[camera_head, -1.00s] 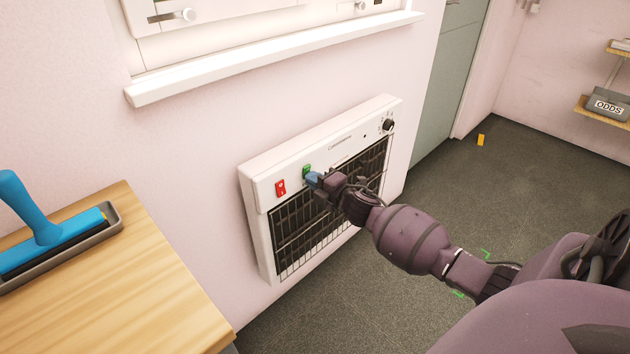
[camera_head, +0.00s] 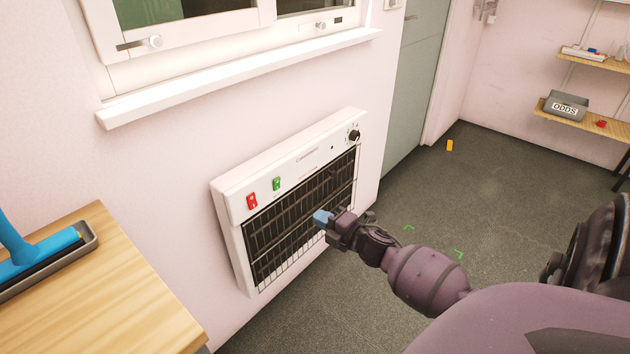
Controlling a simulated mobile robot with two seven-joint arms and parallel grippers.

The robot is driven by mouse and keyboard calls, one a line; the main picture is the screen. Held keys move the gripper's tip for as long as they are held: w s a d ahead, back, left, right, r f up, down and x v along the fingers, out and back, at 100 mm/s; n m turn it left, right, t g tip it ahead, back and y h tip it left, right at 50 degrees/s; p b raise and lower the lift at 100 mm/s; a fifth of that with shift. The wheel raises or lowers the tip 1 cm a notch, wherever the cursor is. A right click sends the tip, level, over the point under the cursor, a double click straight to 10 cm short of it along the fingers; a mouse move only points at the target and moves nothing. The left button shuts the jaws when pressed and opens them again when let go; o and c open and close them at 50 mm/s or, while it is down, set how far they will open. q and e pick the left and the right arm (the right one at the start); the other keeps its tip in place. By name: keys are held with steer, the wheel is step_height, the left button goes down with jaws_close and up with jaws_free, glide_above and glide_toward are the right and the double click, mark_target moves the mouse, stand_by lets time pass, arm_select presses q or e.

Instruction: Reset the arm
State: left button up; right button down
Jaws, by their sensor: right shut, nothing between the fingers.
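My right gripper (camera_head: 322,218) is in front of the lower right part of the wall heater (camera_head: 237,211). Its blue fingertips are shut with nothing between them. It appears clear of the heater's front, though the gap is hard to judge. The heater is a white panel with a dark grille. A red switch (camera_head: 252,201) and a green switch (camera_head: 276,184) sit at its upper left, both in full view. A black knob (camera_head: 354,136) is at its upper right. My left gripper is not in view.
A window sill (camera_head: 240,75) juts out above the heater. A yellow item (camera_head: 450,146) lies on open floor. Shelves with an ODDS box (camera_head: 566,106) are at right.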

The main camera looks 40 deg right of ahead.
steer(key=shift+s, duration=0.1)
stand_by(0.6)
arm_select(q)
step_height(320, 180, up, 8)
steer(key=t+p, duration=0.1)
steer(key=p, duration=0.8)
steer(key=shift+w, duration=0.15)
arm_select(e)
steer(key=s+a+m+g, duration=0.2)
steer(key=s+a+m, duration=0.4)
steer(key=s, duration=0.3)
steer(key=s+a+m+g+h, duration=0.1)
steer(key=s+a+m+g, duration=0.1)
steer(key=s+a+m, duration=0.4)
steer(key=s+a+r+m+g, duration=0.1)
steer(key=s+a+m, duration=0.4)
steer(key=s, duration=0.9)
steer(key=shift+s+a+m+g+h, duration=0.15)
steer(key=shift+a+m+g+h, duration=0.2)
steer(key=shift+a+g, duration=0.3)
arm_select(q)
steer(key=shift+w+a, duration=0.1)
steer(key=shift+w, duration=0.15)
arm_select(e)
steer(key=shift+d, duration=0.1)
